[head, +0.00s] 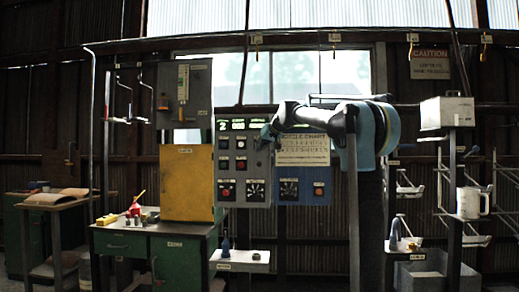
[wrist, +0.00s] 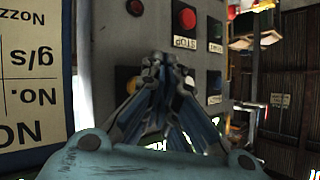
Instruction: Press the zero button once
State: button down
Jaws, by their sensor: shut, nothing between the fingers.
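The grey control panel (head: 240,172) stands in the middle of the head view, with several small buttons and a lit display. It fills the middle of the wrist view, seen upside down, with a red STOP button (wrist: 187,18) and dark buttons beside it. I cannot read which button is the zero button; some of the panel is hidden behind my fingers. My gripper (wrist: 160,60) is shut and empty, its fingertips in front of the panel face. In the head view my gripper (head: 267,136) is by the panel's upper right; contact cannot be told.
A nozzle chart (head: 302,150) hangs right of the panel, close to my arm. A yellow board (head: 187,183) and a green cabinet (head: 178,260) stand to the left.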

jog(key=s, duration=0.4)
jog(key=shift+s+a, duration=0.1)
jog(key=shift+s, duration=0.15)
dwell(0.7)
jog(key=s+d+f+m+g+h, duration=0.1)
jog(key=s+d+f+g+h, duration=0.1)
jog(key=s+d+f, duration=0.7)
jog(key=s+d+f+m+g+h, duration=0.1)
jog(key=s+d+f, duration=0.8)
jog(key=s+f, duration=1.5)
jog(key=s+d+f+m+g+h, duration=0.2)
jog(key=s+d+f+g+h, duration=0.2)
jog(key=s+d+f, duration=0.5)
jog(key=s+f, duration=0.8)
jog(key=f, duration=0.3)
jog(key=shift+s+g, duration=0.3)
jog(key=shift+g, duration=0.1)
jog(key=shift+w+f, duration=0.25)
jog(key=shift+w, duration=0.25)
